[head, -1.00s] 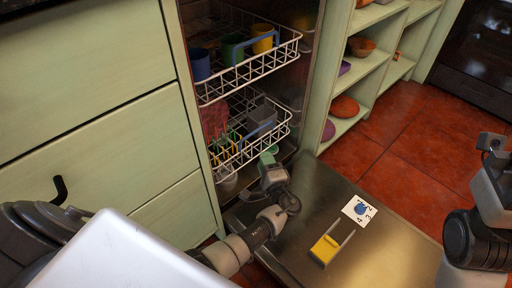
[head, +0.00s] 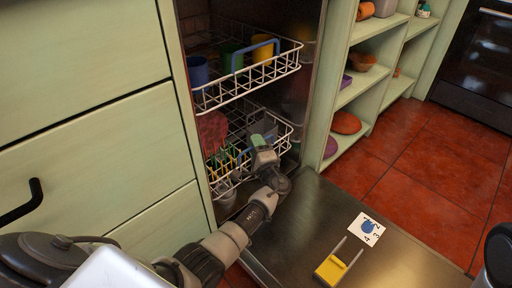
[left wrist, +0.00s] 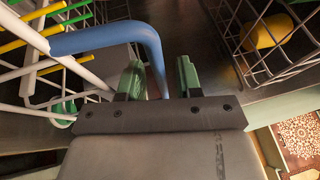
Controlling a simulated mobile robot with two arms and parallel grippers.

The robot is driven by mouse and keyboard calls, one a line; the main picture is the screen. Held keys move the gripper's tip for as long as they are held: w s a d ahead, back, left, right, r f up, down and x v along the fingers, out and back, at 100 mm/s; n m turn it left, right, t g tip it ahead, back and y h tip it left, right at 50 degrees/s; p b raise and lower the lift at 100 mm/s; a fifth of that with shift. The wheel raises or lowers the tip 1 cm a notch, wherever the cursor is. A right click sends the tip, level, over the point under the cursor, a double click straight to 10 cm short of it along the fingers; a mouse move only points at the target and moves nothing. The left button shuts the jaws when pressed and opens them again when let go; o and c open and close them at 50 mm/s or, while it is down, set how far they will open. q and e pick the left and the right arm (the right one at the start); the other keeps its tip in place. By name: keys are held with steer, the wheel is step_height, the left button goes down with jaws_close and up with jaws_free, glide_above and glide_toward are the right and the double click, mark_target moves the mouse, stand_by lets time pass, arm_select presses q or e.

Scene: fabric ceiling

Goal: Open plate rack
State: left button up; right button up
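The open dishwasher holds a white wire lower rack (head: 226,165) and an upper rack (head: 215,98), which has a blue handle (head: 236,58). My left gripper (head: 259,140) is at the front of the lower rack, with its green fingertips beside the basket. In the left wrist view my left gripper (left wrist: 160,78) is open, its two green fingers apart. Contact cannot be told. My right gripper is out of view.
The dishwasher door (head: 315,215) lies open, with a yellow part (head: 331,269) and a white numbered card (head: 367,229) on it. Green drawers (head: 85,130) stand at the left, open shelves (head: 352,95) at the right. Red floor tiles (head: 420,165) are clear.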

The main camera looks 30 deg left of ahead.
arm_select(q)
jaws_close()
stand_by(0.5)
